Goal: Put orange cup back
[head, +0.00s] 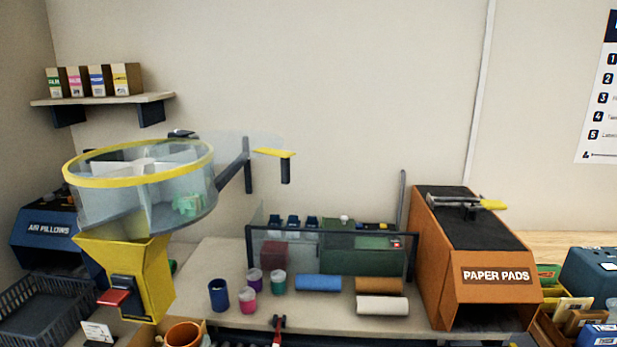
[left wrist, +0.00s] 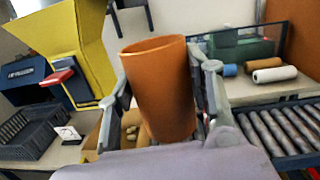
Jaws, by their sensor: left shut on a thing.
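The orange cup (left wrist: 160,88) stands upright between the fingers of my left gripper (left wrist: 165,80) in the left wrist view. The fingers press on its two sides, and the gripper is shut on it. In the head view the cup (head: 184,334) shows only its upper part at the bottom edge, in front of the yellow dispenser. A dark blue cup (head: 218,294) stands on the bench to its right, with pink, purple and teal containers beside it. My right gripper is in neither view.
A yellow hopper (head: 150,262) with a clear drum stands close to the left of the cup. A cardboard box (left wrist: 97,138) with light pieces inside lies behind the cup. Rolls (head: 318,283) lie on the bench; a roller conveyor (left wrist: 278,128) is at the right.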

